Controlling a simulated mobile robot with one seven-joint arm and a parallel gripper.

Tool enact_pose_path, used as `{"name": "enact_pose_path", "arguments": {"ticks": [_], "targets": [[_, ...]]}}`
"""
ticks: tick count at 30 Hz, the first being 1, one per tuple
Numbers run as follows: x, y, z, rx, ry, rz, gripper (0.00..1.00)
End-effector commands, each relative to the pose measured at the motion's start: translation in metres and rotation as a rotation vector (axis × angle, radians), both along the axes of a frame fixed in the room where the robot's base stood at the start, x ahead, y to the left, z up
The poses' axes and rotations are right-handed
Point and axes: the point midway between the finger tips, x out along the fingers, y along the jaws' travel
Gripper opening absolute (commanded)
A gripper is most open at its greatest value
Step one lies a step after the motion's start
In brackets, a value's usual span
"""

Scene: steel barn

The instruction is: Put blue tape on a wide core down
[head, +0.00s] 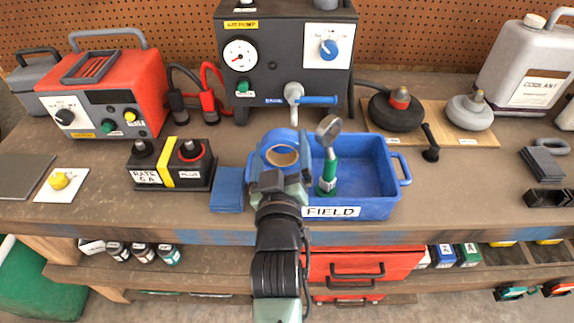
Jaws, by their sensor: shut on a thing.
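The blue tape on a wide core (262,148) is a blue ring around a tan core, seen in the head view near the middle. My gripper (279,180) is shut on it at its near side. The tape is over the left end of the blue tray labelled FIELD (375,208). I cannot tell whether it touches the tray. My wrist hides the tray's front left corner and part of the tape's lower side.
A green-handled tool with a round head (329,165) stands in the tray, right of my gripper. A blue block (227,193) lies left of the tray, beside a black battery (172,168). The black air pump (266,75) stands behind. The tray's right part is empty.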

Motion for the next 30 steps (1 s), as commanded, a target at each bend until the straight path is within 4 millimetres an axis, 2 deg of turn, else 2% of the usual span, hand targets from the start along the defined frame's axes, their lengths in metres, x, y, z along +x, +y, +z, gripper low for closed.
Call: {"name": "enact_pose_path", "arguments": {"ticks": [9,24,25,26,30], "targets": [[0.0,0.0,-0.039,0.0,-0.001,0.0,0.47],[0.0,0.0,-0.048,0.0,-0.002,0.001,0.47],[0.0,0.0,-0.047,0.0,-0.001,0.0,0.95],[0.0,0.0,-0.046,0.0,-0.001,0.0,1.0],[0.0,0.0,-0.046,0.0,-0.001,0.0,1.0]]}}
